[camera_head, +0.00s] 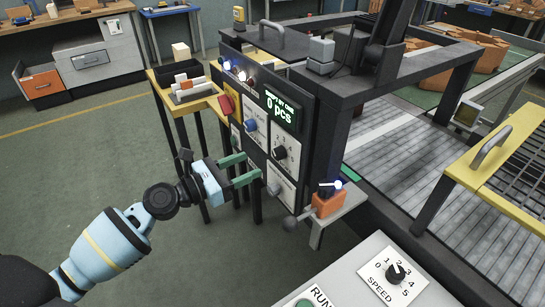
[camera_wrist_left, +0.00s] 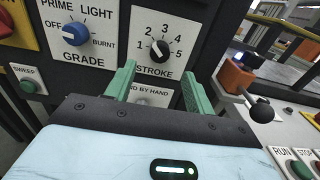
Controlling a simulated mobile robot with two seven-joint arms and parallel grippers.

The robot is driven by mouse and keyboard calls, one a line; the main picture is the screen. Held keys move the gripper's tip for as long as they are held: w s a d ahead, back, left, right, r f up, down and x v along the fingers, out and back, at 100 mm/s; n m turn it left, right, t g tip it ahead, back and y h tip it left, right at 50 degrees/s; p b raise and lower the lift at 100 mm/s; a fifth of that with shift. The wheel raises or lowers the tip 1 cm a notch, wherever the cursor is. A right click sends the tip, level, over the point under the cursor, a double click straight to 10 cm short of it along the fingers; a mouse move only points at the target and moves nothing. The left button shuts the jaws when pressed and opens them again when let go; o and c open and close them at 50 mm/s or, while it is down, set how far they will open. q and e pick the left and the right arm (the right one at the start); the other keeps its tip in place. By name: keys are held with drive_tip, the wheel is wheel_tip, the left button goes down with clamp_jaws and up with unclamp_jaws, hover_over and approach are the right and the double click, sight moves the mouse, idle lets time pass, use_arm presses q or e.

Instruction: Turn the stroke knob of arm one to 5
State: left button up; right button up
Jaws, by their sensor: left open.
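The stroke knob (camera_wrist_left: 160,49) is a small black dial on a white plate marked 1 to 5 in the left wrist view. I cannot tell for sure which number its pointer faces. In the head view the stroke knob (camera_head: 280,152) sits on the dark panel (camera_head: 262,85), below the green "0 pcs" display (camera_head: 281,108). My left gripper (camera_head: 247,168) is open and empty, its green fingers apart. In the left wrist view its fingertips (camera_wrist_left: 158,72) lie just below the stroke plate, one to each side of the knob, and no contact with it shows.
The blue grade knob (camera_wrist_left: 75,34) is left of the stroke plate. An orange box with a black ball lever (camera_wrist_left: 238,76) stands right. A grey console with a speed knob (camera_head: 395,272) is nearer.

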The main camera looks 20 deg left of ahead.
sight(275, 154)
use_arm(q)
drive_tip(key=x, duration=0.6)
drive_tip(key=shift+w+d, duration=0.1)
drive_tip(key=shift+w, duration=0.1)
drive_tip(key=shift+w+d, duration=0.45)
drive_tip(key=shift+w, duration=0.05)
drive_tip(key=shift+c, duration=0.3)
drive_tip(key=c, duration=0.9)
